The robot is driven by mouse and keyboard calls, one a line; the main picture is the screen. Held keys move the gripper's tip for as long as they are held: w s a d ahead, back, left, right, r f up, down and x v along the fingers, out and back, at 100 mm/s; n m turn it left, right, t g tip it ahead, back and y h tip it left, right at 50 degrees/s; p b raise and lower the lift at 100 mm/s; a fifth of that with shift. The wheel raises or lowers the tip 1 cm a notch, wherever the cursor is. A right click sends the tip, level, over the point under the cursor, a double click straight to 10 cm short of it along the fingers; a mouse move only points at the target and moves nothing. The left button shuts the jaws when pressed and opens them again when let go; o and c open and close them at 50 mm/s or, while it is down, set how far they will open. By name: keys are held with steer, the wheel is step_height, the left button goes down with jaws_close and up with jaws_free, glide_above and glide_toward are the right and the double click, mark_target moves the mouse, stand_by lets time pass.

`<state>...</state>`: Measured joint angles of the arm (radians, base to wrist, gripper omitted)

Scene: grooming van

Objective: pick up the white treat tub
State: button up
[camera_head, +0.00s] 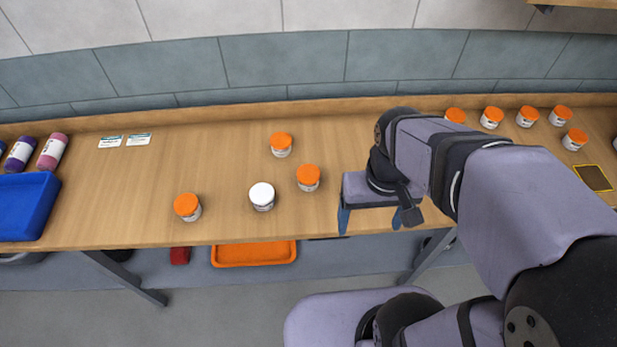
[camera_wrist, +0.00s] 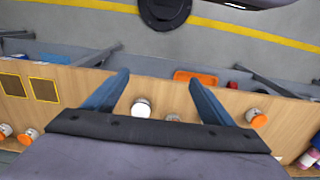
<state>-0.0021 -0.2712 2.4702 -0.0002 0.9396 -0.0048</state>
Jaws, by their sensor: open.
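The white treat tub (camera_head: 262,196) stands upright on the wooden table, near its front edge, among three orange-lidded tubs. It also shows in the wrist view (camera_wrist: 141,108), between my fingers in the picture but apart from them. My gripper (camera_head: 369,221) is open and empty above the front of the table, to the right of the white tub. Its two blue fingers also show in the wrist view (camera_wrist: 158,90). The nearby orange-lidded tubs are one right of the white tub (camera_head: 308,177), one behind it (camera_head: 281,144) and one to its left (camera_head: 187,206).
Several more orange-lidded tubs (camera_head: 491,117) stand at the right of the table (camera_head: 120,190). A blue tray (camera_head: 25,207) and purple and pink bottles (camera_head: 53,151) are at the left end. Two cards (camera_head: 124,141) lie near the back. An orange tray (camera_head: 254,254) is below the table.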

steer(key=w+a+f+n+t+y+b, duration=0.25)
steer(key=w+a+t+b, duration=0.55)
steer(key=w+a, duration=0.6)
steer(key=w+a+r+t+y+b, duration=0.2)
steer(key=w+a+r+t+b, duration=0.65)
steer(key=b, duration=0.45)
steer(key=s+d+f+m+h+b, duration=0.75)
steer(key=h+b, duration=0.35)
steer(key=b, duration=0.2)
glide_toward(305, 185)
steer(key=shift+g, duration=0.25)
steer(key=x, duration=0.5)
steer(key=shift+d+f+p, duration=0.1)
steer(key=shift+p, duration=0.3)
steer(key=shift+n, duration=0.3)
steer(key=shift+p+x, duration=0.35)
steer(key=shift+x, duration=2.4)
